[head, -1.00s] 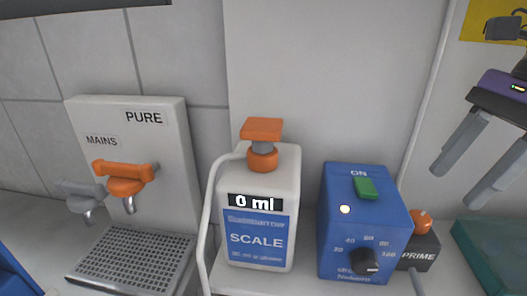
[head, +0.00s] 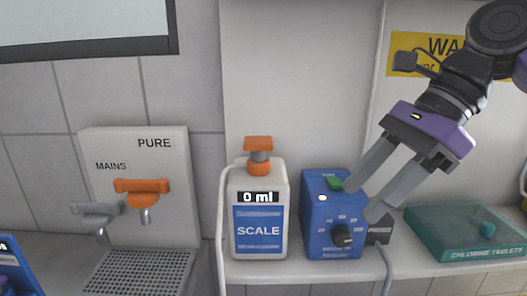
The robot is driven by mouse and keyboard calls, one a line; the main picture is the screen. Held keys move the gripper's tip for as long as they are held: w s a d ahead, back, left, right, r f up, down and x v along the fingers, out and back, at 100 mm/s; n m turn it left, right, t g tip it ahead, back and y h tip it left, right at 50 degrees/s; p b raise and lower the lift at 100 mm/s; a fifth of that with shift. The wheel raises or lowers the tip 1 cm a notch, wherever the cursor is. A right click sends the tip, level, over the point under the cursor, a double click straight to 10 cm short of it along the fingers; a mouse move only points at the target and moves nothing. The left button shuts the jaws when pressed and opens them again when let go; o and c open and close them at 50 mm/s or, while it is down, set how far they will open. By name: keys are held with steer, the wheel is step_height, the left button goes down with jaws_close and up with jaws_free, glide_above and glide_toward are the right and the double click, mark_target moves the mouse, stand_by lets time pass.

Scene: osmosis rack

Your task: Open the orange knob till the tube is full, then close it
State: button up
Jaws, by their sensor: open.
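My gripper (head: 360,200) is open and empty, its two grey fingers pointing down-left in front of the blue box's right side. A dark PRIME box (head: 379,231) sits just right of the blue box; its orange knob is hidden behind my fingers. Another orange handle (head: 142,186) is on the PURE tap at the left, apart from my gripper. An orange pump top (head: 258,145) sits on the white SCALE bottle (head: 279,185), whose display reads 0 ml. A pale tube (head: 219,215) runs down the bottle's left side. Another tube (head: 387,268) hangs below the PRIME box. I cannot tell any fill level.
The blue box (head: 316,215) has a green switch, a lit lamp and a black dial. A grey MAINS tap (head: 96,212) stands over a drip grate (head: 140,272). A teal CHLORINE TABLETS box (head: 440,240) is at the right. A yellow sign (head: 404,42) is on the back wall.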

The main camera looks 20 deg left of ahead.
steer(key=s+a+r+m+g+y+p, duration=0.1)
steer(key=s+a+r+m+g+y, duration=0.2)
steer(key=s+a+r+y, duration=0.5)
steer(key=shift+s+a+g+y+p, duration=0.4)
steer(key=shift+a+g, duration=0.2)
steer(key=shift+a, duration=0.9)
